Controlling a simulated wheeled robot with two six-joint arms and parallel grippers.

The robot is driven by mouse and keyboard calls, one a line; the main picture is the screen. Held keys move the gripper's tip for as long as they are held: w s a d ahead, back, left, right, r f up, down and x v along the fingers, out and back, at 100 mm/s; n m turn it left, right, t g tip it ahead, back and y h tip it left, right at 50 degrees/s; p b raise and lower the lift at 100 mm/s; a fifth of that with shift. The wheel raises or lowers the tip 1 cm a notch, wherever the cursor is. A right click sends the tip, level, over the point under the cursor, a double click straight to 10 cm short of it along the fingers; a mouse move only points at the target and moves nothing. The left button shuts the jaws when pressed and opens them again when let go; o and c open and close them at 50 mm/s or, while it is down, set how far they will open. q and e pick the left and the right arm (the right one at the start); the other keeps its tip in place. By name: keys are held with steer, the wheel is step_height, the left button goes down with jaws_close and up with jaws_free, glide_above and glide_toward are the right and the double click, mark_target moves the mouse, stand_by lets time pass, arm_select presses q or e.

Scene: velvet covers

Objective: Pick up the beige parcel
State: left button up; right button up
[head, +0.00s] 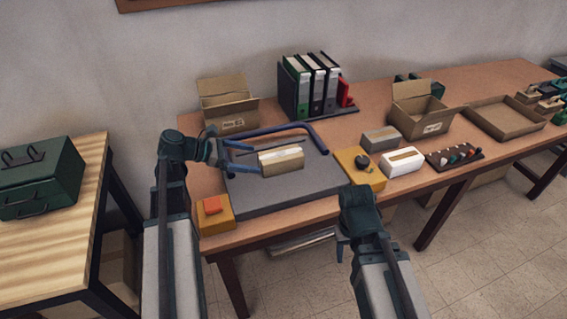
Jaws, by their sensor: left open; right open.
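The beige parcel (281,161) is a small box with a lighter strip along it, over the grey mat (315,180) on the table. My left gripper (250,160) is open, its two blue fingers pointing right at the parcel's left end. I cannot tell whether the fingertips touch the parcel or are around it. My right gripper (342,246) hangs near the table's front edge, apart from the parcel; its fingers are small and partly hidden by the arm.
A blue bent tube (316,136) lies behind the parcel. A yellow box with an orange top (215,213) is front left. A yellow box with a dark knob (358,173), a white parcel (402,161) and a grey parcel (381,139) stand right. Open cartons (228,112) and binders (310,88) are behind.

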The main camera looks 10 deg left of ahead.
mark_target(276, 155)
arm_select(q)
steer(key=a, duration=0.1)
steer(key=n, duration=0.1)
steer(key=w+a+t, duration=0.1)
steer(key=shift+w+a+r+n, duration=0.1)
steer(key=shift+a+r+n, duration=0.15)
steer(key=shift+a+n, duration=0.05)
steer(key=b+x, duration=0.3)
steer(key=x, duration=0.4)
steer(key=shift+d+f, duration=0.1)
steer(key=shift+d, duration=0.1)
steer(key=shift+w+d+f, duration=0.15)
steer(key=shift+w+d, duration=0.2)
steer(key=shift+d, duration=0.15)
arm_select(e)
steer(key=shift+w+f, duration=0.2)
steer(key=shift+f, duration=0.85)
steer(key=shift+w+f, duration=0.15)
steer(key=shift+f, duration=0.85)
arm_select(q)
steer(key=shift+d+b, duration=0.1)
steer(key=shift+b, duration=0.2)
